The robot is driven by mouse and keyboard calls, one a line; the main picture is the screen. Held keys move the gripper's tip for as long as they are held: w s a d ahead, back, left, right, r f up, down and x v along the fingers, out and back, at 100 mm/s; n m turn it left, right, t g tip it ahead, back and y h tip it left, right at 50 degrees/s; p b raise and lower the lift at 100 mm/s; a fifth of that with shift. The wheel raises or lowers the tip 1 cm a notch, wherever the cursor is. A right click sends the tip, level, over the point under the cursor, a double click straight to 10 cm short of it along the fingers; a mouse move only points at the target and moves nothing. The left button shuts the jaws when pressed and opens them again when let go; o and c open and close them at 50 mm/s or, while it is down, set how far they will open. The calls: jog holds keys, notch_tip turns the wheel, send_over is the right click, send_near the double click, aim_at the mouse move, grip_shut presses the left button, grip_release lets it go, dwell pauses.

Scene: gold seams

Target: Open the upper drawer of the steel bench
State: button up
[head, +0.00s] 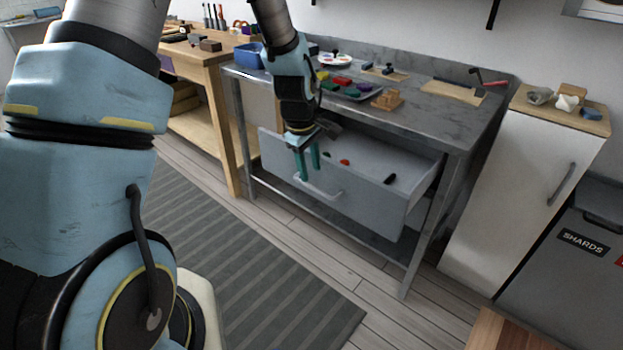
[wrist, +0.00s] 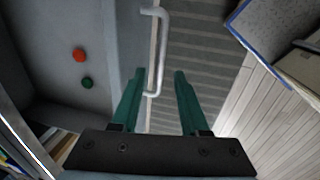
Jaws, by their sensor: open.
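The steel bench (head: 440,115) stands against the wall in the head view. Its upper drawer (head: 375,203) is pulled out, and its inside shows a red item (head: 344,162) and a dark item (head: 390,179). The drawer's bar handle (head: 318,190) is on its front. My gripper (head: 308,178) is at the drawer front by the left part of the handle. In the wrist view the green fingers (wrist: 155,85) are apart, with the handle (wrist: 160,50) reaching between and beyond their tips. I cannot tell whether they touch it.
A striped mat (head: 260,270) covers the floor before the drawer. Trays and tools lie on the bench top.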

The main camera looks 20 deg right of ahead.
jog(key=v, duration=0.5)
jog(key=shift+r, duration=0.4)
jog(key=s+a+r+m+p, duration=0.2)
jog(key=a+r, duration=0.1)
jog(key=a, duration=0.6)
jog(key=s+a+r+m+y+p, duration=0.1)
jog(key=a+r, duration=0.3)
jog(key=a, duration=0.5)
jog(key=s+a+r+m+p, duration=0.2)
jog(key=s+a+r+m, duration=0.1)
jog(key=a, duration=0.7)
jog(key=shift+s+r+m+y+p, duration=0.2)
jog(key=shift+r+m+y+p, duration=0.2)
jog(key=shift+r+m, duration=0.2)
jog(key=shift+a, duration=0.1)
